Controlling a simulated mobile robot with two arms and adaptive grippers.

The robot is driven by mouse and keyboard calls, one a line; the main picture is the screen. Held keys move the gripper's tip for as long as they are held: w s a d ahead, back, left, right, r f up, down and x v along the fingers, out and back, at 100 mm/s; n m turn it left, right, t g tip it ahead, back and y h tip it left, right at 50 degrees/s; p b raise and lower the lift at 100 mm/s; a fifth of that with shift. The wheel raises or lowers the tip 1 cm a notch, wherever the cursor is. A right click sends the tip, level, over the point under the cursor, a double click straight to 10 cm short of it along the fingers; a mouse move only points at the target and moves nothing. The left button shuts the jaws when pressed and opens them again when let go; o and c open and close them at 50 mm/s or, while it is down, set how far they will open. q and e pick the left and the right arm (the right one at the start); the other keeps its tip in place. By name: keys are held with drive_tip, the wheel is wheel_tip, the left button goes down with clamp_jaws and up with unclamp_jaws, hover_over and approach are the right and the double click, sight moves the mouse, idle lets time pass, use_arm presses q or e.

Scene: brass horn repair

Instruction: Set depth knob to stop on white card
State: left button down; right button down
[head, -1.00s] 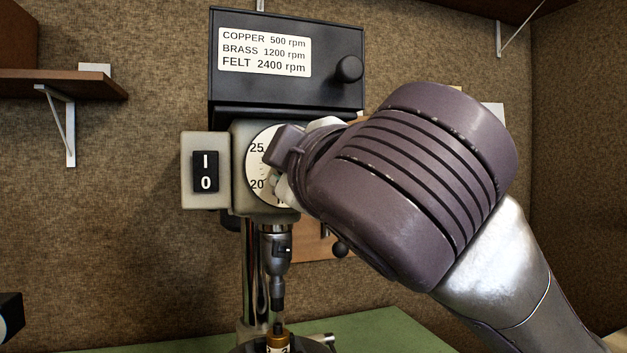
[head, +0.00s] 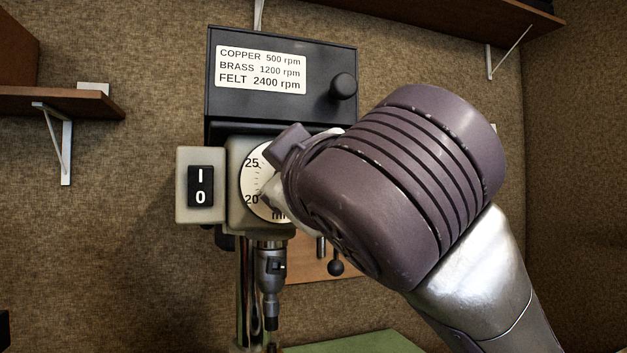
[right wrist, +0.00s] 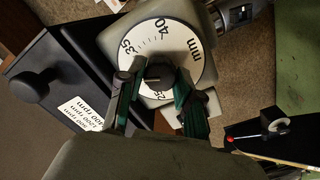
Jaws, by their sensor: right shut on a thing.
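The drill press's round white depth dial (head: 253,181) shows 25, 20 and part of "mm" in the head view; my right gripper covers its right side. In the right wrist view the dial (right wrist: 181,48) shows 35, 40 and "mm". A dark depth knob (right wrist: 160,75) with a pale line sits at its centre. My right gripper (right wrist: 161,82) is shut on this knob, one finger on each side; its fingers are mostly hidden in the head view. I cannot make out a white card for certain. My left gripper is out of view.
The black head box (head: 225,110) carries a white speed label (head: 261,69) and a black knob (head: 343,86). An I/0 switch (head: 200,186) is left of the dial. The chuck (head: 271,270) hangs below. Shelves (head: 60,102) stick out from the wall.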

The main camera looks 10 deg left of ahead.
drive_tip(key=shift+f, duration=0.15)
drive_tip(key=c, duration=0.8)
unclamp_jaws()
drive_tip(key=shift+o, duration=0.2)
drive_tip(key=v, duration=0.7)
drive_tip(key=shift+s, duration=0.2)
drive_tip(key=shift+d, duration=0.15)
